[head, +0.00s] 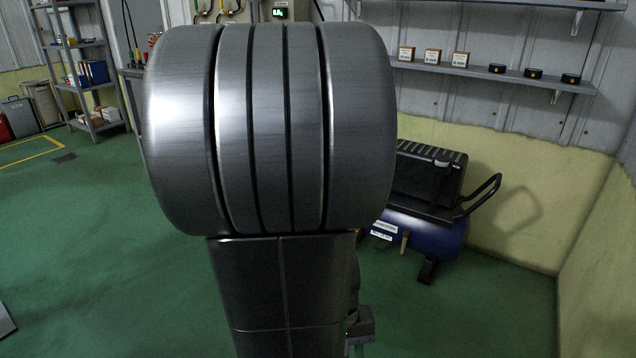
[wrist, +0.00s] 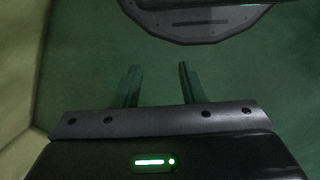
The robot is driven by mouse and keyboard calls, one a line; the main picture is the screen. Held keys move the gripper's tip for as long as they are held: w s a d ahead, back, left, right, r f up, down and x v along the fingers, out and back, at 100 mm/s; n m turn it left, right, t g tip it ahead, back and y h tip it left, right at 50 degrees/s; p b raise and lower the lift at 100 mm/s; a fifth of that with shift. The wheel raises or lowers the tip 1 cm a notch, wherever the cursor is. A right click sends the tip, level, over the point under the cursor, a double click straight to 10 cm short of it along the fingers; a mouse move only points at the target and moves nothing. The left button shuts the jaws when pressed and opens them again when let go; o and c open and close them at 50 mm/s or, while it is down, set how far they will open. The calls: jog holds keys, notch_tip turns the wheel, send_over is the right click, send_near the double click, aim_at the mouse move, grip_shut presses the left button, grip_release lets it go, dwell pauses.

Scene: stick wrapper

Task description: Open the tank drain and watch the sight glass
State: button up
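A blue tank (head: 440,238) with a black ribbed unit (head: 425,180) on top stands on the floor right of centre in the head view. It has a black handle at its right, white labels and a small brass-coloured part (head: 404,242) at its lower front. I cannot tell whether that part is the drain. I cannot make out a sight glass. My arm hides the tank's left end. In the wrist view my gripper (wrist: 160,84) has its two fingers apart with only green floor between them. The tank is not recognisable there.
My arm blocks the middle of the head view. A wall shelf (head: 480,72) with small boxes and black round items hangs above the tank. A storage rack (head: 85,70) stands at the left. Walls close in at right. Green floor (head: 90,230) is clear at left.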

jog(key=shift+m+h, duration=0.3)
jog(key=shift+m, duration=0.6)
jog(key=w+f, duration=0.1)
jog(key=w, duration=0.2)
jog(key=w+f, duration=0.1)
jog(key=w, duration=0.2)
jog(key=w+f, duration=0.1)
jog(key=w, duration=0.2)
jog(key=shift+a, duration=0.15)
grip_shut()
jog(key=w+a+f+m+h, duration=0.1)
jog(key=w+a+f+m, duration=0.1)
jog(key=w+f, duration=0.6)
jog(key=w+a+f+m, duration=0.2)
jog(key=w+f, duration=0.7)
jog(key=f, duration=0.4)
jog(key=shift+w+a+f+m+g+h+p, duration=0.15)
jog(key=shift+a+f+m+g+h+p, duration=0.15)
jog(key=shift+f+m+h+p, duration=0.1)
jog(key=shift+w, duration=0.1)
